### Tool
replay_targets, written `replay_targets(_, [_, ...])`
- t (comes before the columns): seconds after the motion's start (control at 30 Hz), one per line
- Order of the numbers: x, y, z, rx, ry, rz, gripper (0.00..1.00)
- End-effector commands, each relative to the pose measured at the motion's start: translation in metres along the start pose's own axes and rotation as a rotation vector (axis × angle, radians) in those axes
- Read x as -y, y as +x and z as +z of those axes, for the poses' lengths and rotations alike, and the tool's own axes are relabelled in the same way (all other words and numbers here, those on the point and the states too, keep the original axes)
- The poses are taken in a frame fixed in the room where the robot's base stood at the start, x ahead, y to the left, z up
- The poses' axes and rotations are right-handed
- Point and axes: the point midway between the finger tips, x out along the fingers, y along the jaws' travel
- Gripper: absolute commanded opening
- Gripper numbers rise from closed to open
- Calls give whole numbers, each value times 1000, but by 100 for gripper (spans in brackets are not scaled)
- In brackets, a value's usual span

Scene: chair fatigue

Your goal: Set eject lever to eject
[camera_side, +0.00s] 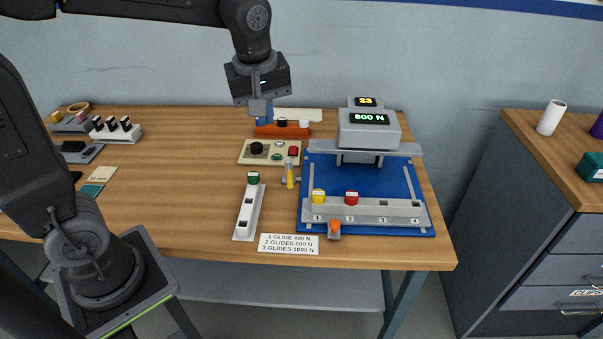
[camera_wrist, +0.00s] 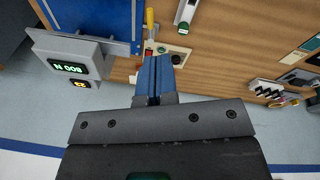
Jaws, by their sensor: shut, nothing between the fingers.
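My gripper (camera_side: 263,113) points down with its blue fingers together and empty, above the orange-red block at the back of the bench. In the wrist view the shut fingers (camera_wrist: 156,62) cover part of the control panel. A lever with a yellow handle (camera_side: 290,174) stands on a small grey mount left of the blue plate; it also shows in the wrist view (camera_wrist: 150,18). A small grey block with an orange knob (camera_side: 335,227) sits at the front edge of the plate. I cannot read an eject label on either. My gripper touches neither.
The grey press (camera_side: 370,130) shows 800 N and 23 on its blue plate (camera_side: 390,180). A beige panel (camera_side: 245,157) carries a dark knob and buttons. A pale rail (camera_side: 244,220) holds a green-topped piece. Yellow and red pieces sit in the numbered grey rack.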

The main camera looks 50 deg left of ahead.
Motion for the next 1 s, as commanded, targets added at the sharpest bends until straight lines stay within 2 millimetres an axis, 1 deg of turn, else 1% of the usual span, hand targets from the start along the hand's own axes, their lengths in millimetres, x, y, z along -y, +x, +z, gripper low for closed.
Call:
replay_targets(0.03, [-12, 9, -6, 6, -86, -32, 0])
replay_targets(0.1, [-26, 20, -13, 7, -218, -73, 0])
replay_targets(0.17, [-37, 30, -19, 2, -332, -109, 0])
replay_targets(0.3, [-62, 60, -32, -24, -597, -191, 0])
replay_targets(0.5, [-89, 108, -46, -97, -955, -296, 0])
replay_targets(0.6, [-98, 129, -51, -140, -1097, -333, 0])
replay_targets(0.7, [-103, 144, -54, -175, -1201, -357, 0])
replay_targets(0.8, [-106, 154, -55, -199, -1267, -371, 0])
replay_targets(1.0, [-107, 159, -56, -213, -1308, -377, 0])
